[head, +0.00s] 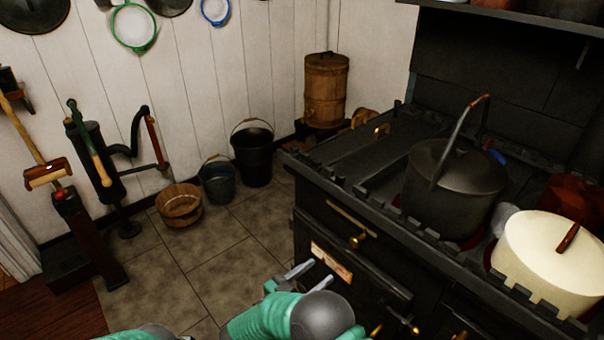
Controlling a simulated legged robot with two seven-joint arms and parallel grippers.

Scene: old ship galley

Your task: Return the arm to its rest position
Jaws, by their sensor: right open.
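My right arm, green and grey, comes in at the bottom middle. Its gripper (295,275) is open and empty, with two pale fingers in front of the black stove's (325,216) left front corner. I cannot tell how far the fingers are from the stove front. A small piece of my left arm shows at the bottom edge, to the left of the right arm. My left gripper is not in view.
A dark pot (455,180) with a raised handle and a cream lidded pot (550,262) stand on the stove. A wooden tub (180,205), a grey bucket (217,182) and a black bucket (252,158) stand by the wall. Tiled floor (170,285) left of the stove is clear.

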